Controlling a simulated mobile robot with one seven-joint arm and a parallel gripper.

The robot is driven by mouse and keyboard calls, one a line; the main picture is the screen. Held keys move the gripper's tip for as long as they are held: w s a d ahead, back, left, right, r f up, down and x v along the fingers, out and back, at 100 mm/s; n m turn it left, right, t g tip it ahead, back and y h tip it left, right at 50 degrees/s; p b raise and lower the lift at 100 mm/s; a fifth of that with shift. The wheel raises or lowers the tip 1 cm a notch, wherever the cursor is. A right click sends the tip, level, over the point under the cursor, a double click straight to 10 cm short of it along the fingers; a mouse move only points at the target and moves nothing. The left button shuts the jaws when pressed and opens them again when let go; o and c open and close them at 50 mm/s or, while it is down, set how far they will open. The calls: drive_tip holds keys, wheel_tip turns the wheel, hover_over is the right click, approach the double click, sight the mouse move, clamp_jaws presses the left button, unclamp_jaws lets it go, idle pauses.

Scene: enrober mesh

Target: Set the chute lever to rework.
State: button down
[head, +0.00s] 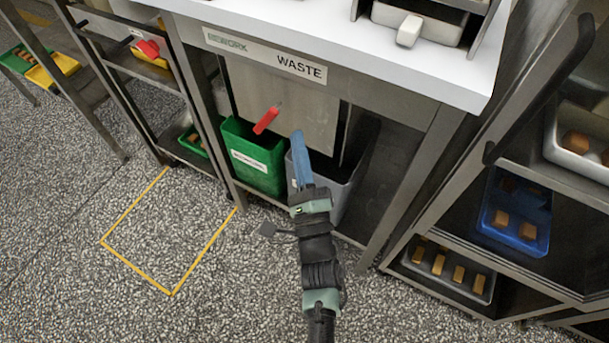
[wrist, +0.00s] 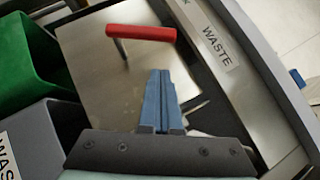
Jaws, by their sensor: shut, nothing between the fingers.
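The chute lever has a red handle (head: 266,121) on a thin metal stem, in front of a grey metal plate (head: 312,118) under the counter. The sign above reads REWORK (head: 226,43) in green at left and WASTE (head: 301,68) at right. My gripper (head: 297,136) is shut and empty, its blue fingers just right of the red handle and apart from it. In the wrist view the red handle (wrist: 141,33) lies beyond and slightly left of the fingertips (wrist: 160,72).
A green bin (head: 250,152) stands under the plate at left, and a grey bin (head: 341,172), partly behind my gripper, at right. A rack with trays, including a blue tray (head: 515,215), stands at right. A yellow floor outline (head: 134,268) encloses clear floor at left.

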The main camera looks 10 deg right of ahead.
drive_tip(key=a, duration=0.1)
drive_tip(key=w+r, duration=0.1)
drive_tip(key=a, duration=0.1)
drive_tip(key=shift+w+a+r+b, duration=0.25)
drive_tip(key=shift+a+r+b, duration=0.05)
drive_tip(key=shift+a+r, duration=0.1)
drive_tip(key=shift+r+p, duration=0.15)
drive_tip(key=shift+p, duration=0.2)
drive_tip(key=shift+r+n+p, duration=0.1)
drive_tip(key=shift+n+p, duration=0.3)
drive_tip(key=shift+p, duration=0.35)
